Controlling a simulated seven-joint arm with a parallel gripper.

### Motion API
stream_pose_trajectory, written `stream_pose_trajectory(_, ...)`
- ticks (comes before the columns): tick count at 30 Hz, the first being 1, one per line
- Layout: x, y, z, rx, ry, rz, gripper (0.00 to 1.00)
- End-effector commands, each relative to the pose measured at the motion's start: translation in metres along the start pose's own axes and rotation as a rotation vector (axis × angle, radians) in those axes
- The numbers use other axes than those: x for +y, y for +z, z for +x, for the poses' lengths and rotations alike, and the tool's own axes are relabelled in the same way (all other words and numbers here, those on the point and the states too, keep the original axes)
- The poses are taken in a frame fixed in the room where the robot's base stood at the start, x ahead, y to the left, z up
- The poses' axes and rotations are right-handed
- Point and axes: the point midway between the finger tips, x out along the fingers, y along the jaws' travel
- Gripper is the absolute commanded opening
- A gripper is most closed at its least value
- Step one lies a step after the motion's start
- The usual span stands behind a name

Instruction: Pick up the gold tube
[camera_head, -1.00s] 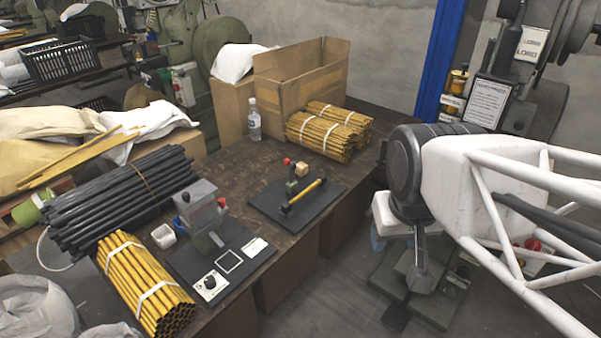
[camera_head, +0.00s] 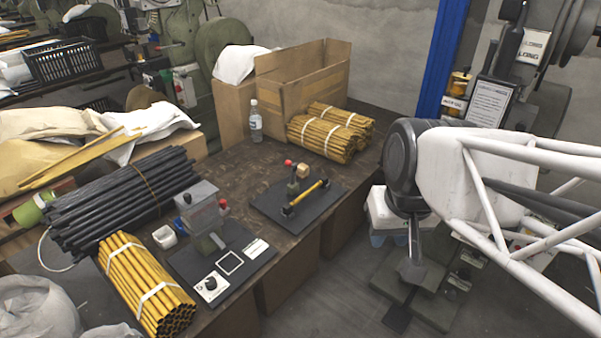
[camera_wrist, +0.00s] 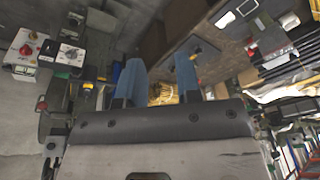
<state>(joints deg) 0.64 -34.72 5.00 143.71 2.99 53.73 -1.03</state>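A single gold tube (camera_head: 305,197) lies across small supports on a black base plate (camera_head: 270,208) on the workbench in the head view. My gripper (camera_head: 388,241) hangs off the bench's right edge, to the right of the tube and clear of it. In the wrist view its two blue fingers (camera_wrist: 160,72) stand wide apart with nothing held between them. Gold material shows beyond the fingers there, but I cannot tell which tubes it belongs to.
Tied gold tube bundles lie at the back (camera_head: 330,130) and front left (camera_head: 145,285). Black tubes (camera_head: 120,200), a grey press device (camera_head: 197,207), a bottle (camera_head: 255,122) and an open cardboard box (camera_head: 300,80) also occupy the bench (camera_head: 235,165).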

Motion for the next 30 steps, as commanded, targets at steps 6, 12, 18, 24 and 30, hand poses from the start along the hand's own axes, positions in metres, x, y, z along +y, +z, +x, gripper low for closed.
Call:
stream_pose_trajectory(6, -0.017, -0.035, 0.017, -0.041, -0.113, 0.020, 0.32)
stream_pose_trajectory(12, -0.036, -0.077, 0.038, -0.070, -0.245, 0.053, 0.32)
stream_pose_trajectory(18, -0.052, -0.121, 0.062, -0.082, -0.370, 0.096, 0.32)
stream_pose_trajectory(24, -0.065, -0.165, 0.091, -0.082, -0.488, 0.151, 0.32)
stream_pose_trajectory(30, -0.072, -0.210, 0.125, -0.067, -0.592, 0.215, 0.32)
